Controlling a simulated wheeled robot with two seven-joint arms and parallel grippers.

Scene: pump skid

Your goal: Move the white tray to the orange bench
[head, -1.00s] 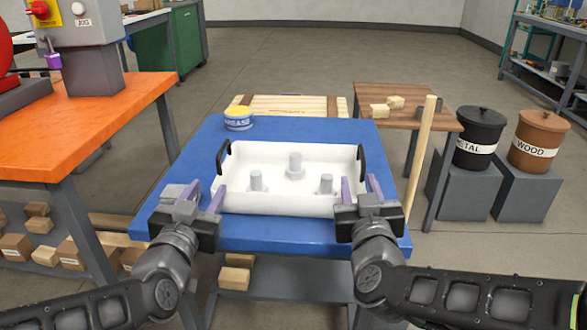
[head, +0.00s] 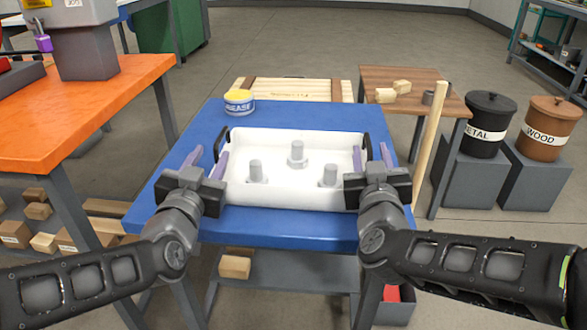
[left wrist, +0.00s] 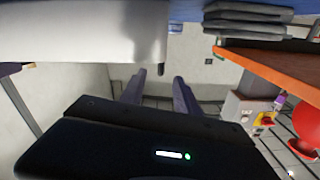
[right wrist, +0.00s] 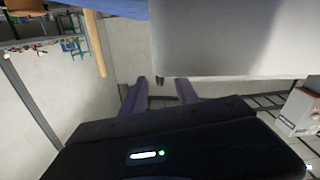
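The white tray (head: 290,194) sits on the blue-topped table (head: 290,229). It holds three grey metal parts (head: 297,156), upright with round stems. A black handle stands at each end, the left handle (head: 222,141) and the right handle (head: 366,149). My left gripper (head: 206,161) is open, its purple fingers beside the tray's left end; in the left wrist view the handle tip (left wrist: 161,70) shows between and just beyond the fingertips. My right gripper (head: 372,158) is open at the right end, with the handle tip (right wrist: 160,80) between its fingers. The orange bench (head: 80,105) is at the left.
A yellow-lidded grease tub (head: 239,103) stands at the blue table's back left corner. A wooden pallet-like board (head: 290,88) and a brown table (head: 412,95) with wood blocks are behind. A wooden pole (head: 430,145) stands close right. Metal and wood bins (head: 485,128) are farther right.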

